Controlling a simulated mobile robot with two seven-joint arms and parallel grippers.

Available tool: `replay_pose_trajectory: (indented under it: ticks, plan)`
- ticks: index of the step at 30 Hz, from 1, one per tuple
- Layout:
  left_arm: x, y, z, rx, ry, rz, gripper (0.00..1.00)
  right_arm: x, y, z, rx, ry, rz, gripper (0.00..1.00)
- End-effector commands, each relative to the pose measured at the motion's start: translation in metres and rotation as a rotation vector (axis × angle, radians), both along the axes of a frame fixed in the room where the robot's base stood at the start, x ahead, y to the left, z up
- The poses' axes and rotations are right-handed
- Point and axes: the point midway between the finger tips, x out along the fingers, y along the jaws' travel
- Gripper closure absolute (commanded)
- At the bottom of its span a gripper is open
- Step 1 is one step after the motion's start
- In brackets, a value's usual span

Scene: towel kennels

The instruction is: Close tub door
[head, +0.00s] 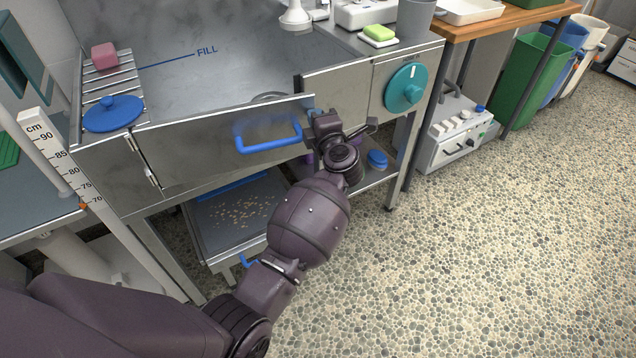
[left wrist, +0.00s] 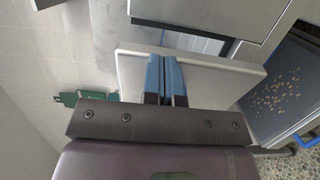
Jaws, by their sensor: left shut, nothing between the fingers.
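The steel tub (head: 225,72) has a front door (head: 200,150) hinged at its left side, with a blue bar handle (head: 268,143). The door stands slightly ajar, its free right end a little out in front of the tub's right jamb. My left gripper (head: 318,117) is at that free end, right of the handle and not on it. In the left wrist view the blue fingers (left wrist: 165,78) are together and empty, against or very close to the pale door panel (left wrist: 215,82); contact is unclear. My right gripper is not in view.
Below the tub is a tray (head: 235,215) with brown bits. A teal dial (head: 405,88) is on the panel to the right. A blue lid (head: 113,113) and pink soap (head: 104,55) sit on the tub's left rack. Pebbled floor (head: 450,240) is clear at right.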

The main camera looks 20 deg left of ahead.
Motion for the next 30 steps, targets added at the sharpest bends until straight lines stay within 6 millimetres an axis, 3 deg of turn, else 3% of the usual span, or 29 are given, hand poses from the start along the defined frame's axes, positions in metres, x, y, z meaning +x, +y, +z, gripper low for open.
replay_pose_trajectory:
  ticks: [10, 30]
  plan:
    - [0.027, 0.022, -0.001, 0.0, 0.001, 0.087, 1.0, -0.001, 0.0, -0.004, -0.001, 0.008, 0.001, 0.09]
    - [0.031, 0.026, 0.0, 0.001, -0.001, 0.104, 1.0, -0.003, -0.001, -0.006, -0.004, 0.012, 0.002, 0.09]
